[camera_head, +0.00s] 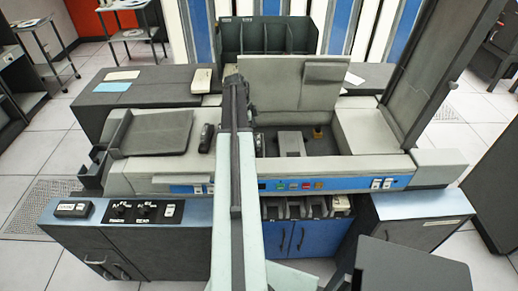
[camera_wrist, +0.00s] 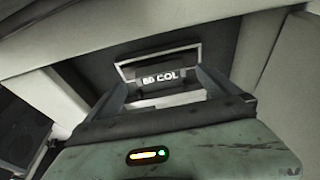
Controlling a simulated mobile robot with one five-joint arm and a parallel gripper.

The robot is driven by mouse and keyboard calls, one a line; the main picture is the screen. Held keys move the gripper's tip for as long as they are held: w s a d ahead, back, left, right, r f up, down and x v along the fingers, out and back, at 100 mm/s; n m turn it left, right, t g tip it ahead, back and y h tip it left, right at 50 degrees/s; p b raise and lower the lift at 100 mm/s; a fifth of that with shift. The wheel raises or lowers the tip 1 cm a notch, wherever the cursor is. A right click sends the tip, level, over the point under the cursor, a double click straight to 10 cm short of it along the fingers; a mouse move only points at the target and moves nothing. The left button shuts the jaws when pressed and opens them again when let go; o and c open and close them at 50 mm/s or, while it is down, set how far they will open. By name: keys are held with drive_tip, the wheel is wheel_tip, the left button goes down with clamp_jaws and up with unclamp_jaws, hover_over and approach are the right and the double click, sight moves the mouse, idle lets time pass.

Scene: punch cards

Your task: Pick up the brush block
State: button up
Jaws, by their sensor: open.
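In the wrist view a dark block (camera_wrist: 160,75) with a white "80 COL" label lies ahead, inside a dark recess; I take it to be the brush block. My gripper (camera_wrist: 163,84) is open, with one finger on each side of the block in the picture. I cannot tell whether the fingers touch it. In the head view my arm reaches over the middle of the grey machine (camera_head: 365,172), and the arm hides my fingers and the labelled block.
An open bay (camera_head: 268,143) with a grey block (camera_head: 290,143) and a small brass piece (camera_head: 318,132) lies right of my arm. A raised lid (camera_head: 285,85) stands behind it. A tall dark panel (camera_head: 430,60) rises at right. A sloped tray (camera_head: 155,132) is at left.

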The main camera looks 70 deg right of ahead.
sight(257, 139)
drive_tip(key=b+x, duration=0.4)
drive_tip(key=x, duration=0.1)
drive_tip(key=shift+s+f+b, duration=0.1)
drive_tip(key=shift+s+b, duration=0.1)
drive_tip(key=shift+b, duration=0.1)
drive_tip(key=shift+r, duration=0.2)
drive_tip(key=c, duration=1.6)
drive_tip(key=shift+o, duration=0.2)
wheel_tip(257, 139, up, 10)
drive_tip(key=p, duration=1)
drive_tip(key=shift+r+p, duration=0.2)
drive_tip(key=shift+p, duration=0.2)
